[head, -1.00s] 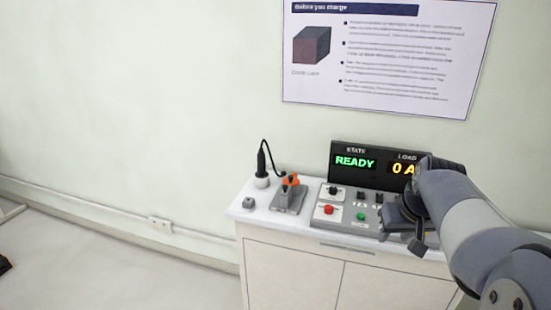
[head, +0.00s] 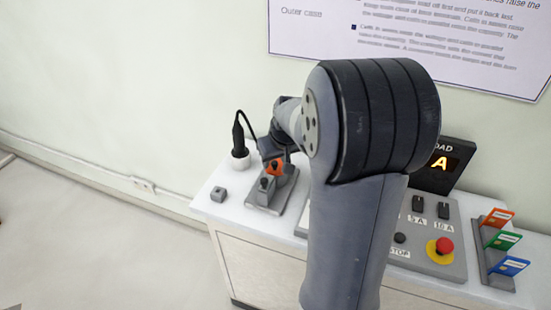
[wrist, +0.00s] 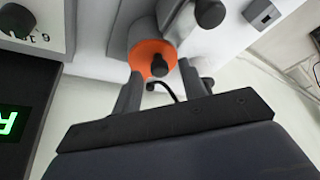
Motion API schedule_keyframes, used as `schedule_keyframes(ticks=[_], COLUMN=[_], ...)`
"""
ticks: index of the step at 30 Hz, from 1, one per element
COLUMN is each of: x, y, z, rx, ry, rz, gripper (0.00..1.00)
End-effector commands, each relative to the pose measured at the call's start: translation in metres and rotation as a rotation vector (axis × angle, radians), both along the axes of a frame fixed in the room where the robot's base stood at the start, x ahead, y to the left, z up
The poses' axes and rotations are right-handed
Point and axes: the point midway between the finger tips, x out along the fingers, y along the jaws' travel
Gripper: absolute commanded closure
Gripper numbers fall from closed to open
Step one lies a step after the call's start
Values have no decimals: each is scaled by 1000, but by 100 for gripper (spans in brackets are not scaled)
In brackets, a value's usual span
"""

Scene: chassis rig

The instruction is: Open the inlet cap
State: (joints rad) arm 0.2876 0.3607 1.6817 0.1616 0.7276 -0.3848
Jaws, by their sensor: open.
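The orange inlet cap (head: 277,166) sits on a grey stand (head: 284,195) on the white cabinet top. In the wrist view the cap is a round orange disc (wrist: 147,53) with a dark knob (wrist: 160,66) on its face. My gripper (wrist: 163,78) is open, its two fingers spread to either side of the knob. Whether they touch it I cannot tell. In the head view my gripper (head: 270,150) is small and dark, right over the cap, and partly hides it.
A small grey block (head: 218,194) lies left. The control panel with a red button (head: 444,246) and coloured cards (head: 504,240) is right, partly behind my arm.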

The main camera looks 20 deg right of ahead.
Motion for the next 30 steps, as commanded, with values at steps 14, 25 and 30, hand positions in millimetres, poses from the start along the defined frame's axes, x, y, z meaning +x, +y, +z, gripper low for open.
schedule_keyframes(ticks=[14, 25, 30], x=[1, 1, 1], y=[0, 0, 0], z=[-2, -1, -1], rx=[0, 0, 0], ry=[-1, -1, -1], rz=[0, 0, 0], gripper=[74, 100, 100])
